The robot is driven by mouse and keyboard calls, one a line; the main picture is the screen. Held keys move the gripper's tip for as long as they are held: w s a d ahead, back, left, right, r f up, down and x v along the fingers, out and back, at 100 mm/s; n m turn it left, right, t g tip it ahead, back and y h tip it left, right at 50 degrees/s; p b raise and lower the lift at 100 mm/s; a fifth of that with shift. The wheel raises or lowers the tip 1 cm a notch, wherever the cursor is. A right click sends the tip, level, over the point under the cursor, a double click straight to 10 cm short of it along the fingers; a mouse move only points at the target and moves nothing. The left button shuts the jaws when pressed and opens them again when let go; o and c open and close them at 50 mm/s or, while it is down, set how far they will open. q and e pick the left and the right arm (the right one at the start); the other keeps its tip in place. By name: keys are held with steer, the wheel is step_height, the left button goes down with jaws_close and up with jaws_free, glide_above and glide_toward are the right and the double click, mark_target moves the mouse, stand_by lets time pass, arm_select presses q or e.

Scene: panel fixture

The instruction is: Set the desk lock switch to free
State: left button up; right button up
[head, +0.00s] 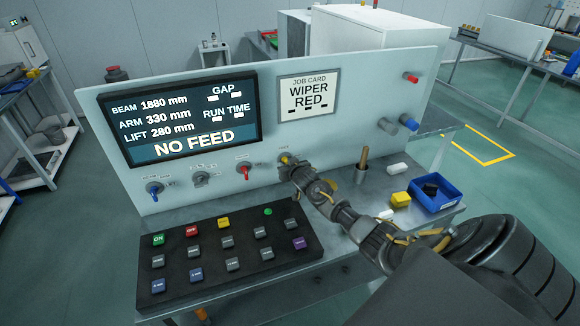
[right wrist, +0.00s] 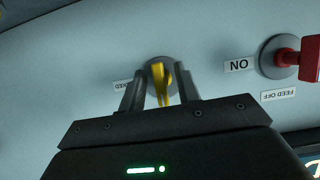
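The yellow switch knob (head: 285,159) is on the upright panel, right of the red knob. My right gripper (head: 289,168) is at this knob. In the right wrist view its fingers (right wrist: 160,92) stand on either side of the yellow lever, with gaps showing, so it looks open around it. My left gripper is not in view.
A red knob (head: 244,168), a grey knob (head: 201,179) and a blue knob (head: 153,188) sit left along the panel. A black button box (head: 220,268) lies below. A blue bin (head: 437,194) and yellow block (head: 400,200) are at right. The display (head: 185,115) reads NO FEED.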

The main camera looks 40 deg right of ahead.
steer(key=b+v, duration=0.1)
steer(key=v, duration=1)
steer(key=shift+d+f, duration=0.15)
stand_by(0.3)
